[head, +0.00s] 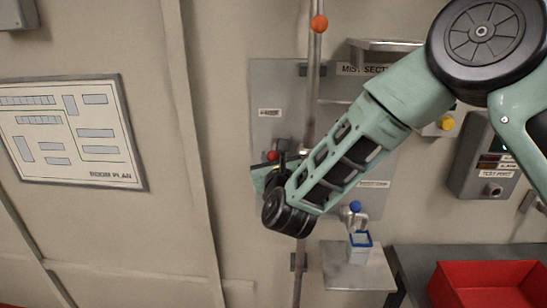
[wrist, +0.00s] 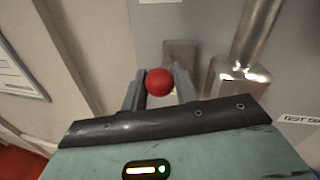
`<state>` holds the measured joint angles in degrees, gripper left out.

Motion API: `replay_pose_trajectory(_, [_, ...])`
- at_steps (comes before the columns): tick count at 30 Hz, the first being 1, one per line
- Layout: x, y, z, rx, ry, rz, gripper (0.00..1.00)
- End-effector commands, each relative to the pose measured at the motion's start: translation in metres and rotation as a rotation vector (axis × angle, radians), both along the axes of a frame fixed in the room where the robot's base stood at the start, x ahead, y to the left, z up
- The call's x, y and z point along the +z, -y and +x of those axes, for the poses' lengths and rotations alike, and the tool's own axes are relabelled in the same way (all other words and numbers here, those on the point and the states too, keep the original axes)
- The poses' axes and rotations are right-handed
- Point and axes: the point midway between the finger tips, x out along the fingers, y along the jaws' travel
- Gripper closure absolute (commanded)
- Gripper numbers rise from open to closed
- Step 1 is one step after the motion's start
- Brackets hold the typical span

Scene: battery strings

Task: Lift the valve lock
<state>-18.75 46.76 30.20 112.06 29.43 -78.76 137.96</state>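A red ball knob (wrist: 159,81) sits between the two fingertips of my gripper (wrist: 160,86) in the wrist view. It also shows in the head view (head: 273,155), beside my gripper (head: 277,165) at the left part of the grey wall panel (head: 281,90). The knob is the likely valve lock part, though no label on it can be read. The fingers stand about a ball's width apart, one on each side. Whether they press on the knob is unclear.
A blue-knobbed part (head: 355,207) stands at lower right, above a blue-rimmed cup (head: 360,240) on a small shelf (head: 345,275). A red bin (head: 480,285) is at bottom right.

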Motion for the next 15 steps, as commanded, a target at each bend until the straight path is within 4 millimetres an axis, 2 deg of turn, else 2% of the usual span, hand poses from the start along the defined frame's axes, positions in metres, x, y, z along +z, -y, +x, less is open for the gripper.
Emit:
replay_pose_trajectory(5, [0.005, 0.000, 0.000, -0.001, 0.002, 0.002, 1.00])
replay_pose_trajectory(12, [0.034, 0.001, 0.000, -0.001, 0.006, 0.002, 1.00])
replay_pose_trajectory(15, [0.037, 0.000, 0.000, 0.000, 0.005, 0.001, 1.00])
